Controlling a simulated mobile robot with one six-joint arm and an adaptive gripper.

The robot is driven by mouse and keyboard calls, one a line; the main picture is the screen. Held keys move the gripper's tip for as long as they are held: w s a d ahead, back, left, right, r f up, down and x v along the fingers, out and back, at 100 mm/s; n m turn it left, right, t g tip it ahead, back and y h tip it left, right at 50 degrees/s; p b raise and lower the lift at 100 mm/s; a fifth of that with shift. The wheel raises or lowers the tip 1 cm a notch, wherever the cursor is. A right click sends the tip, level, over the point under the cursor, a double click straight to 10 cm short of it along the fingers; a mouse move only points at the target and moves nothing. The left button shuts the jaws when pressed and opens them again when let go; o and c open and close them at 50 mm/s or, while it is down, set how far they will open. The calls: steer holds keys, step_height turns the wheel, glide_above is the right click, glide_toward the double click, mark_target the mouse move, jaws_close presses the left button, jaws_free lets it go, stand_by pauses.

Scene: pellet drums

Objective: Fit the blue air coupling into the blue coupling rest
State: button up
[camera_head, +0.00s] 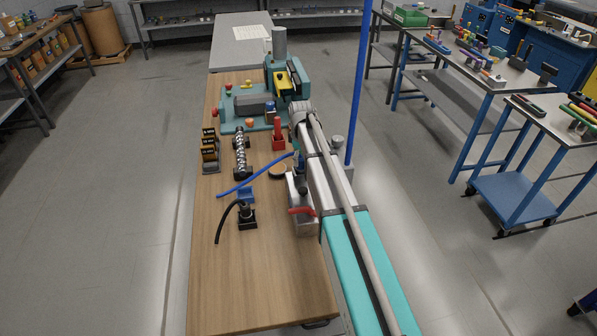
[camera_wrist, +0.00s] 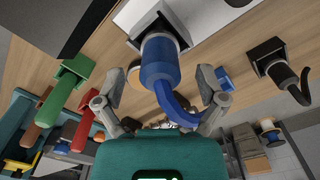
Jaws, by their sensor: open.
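The blue air coupling (camera_wrist: 160,62) sits with its front end in the dark opening of a pale metal block (camera_wrist: 150,20). Its blue hose (camera_wrist: 178,105) curves away below it and lies across the bench in the head view (camera_head: 240,184). My gripper (camera_wrist: 160,73) is open, with one finger on each side of the coupling and visible gaps between. The blue coupling rest (camera_head: 246,195) stands empty on the wooden bench; part of it shows beyond the right finger in the wrist view (camera_wrist: 223,79). In the head view my arm largely hides the gripper and coupling.
A black coupling rest (camera_head: 247,222) holding a black hose stands close to the blue rest. A red lever (camera_head: 301,211) is on the metal block's near side. Red (camera_head: 278,136) and dark fixtures stand farther back. The bench's near end (camera_head: 260,290) is clear.

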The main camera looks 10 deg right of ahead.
steer(key=shift+f, duration=0.1)
stand_by(0.6)
jaws_close()
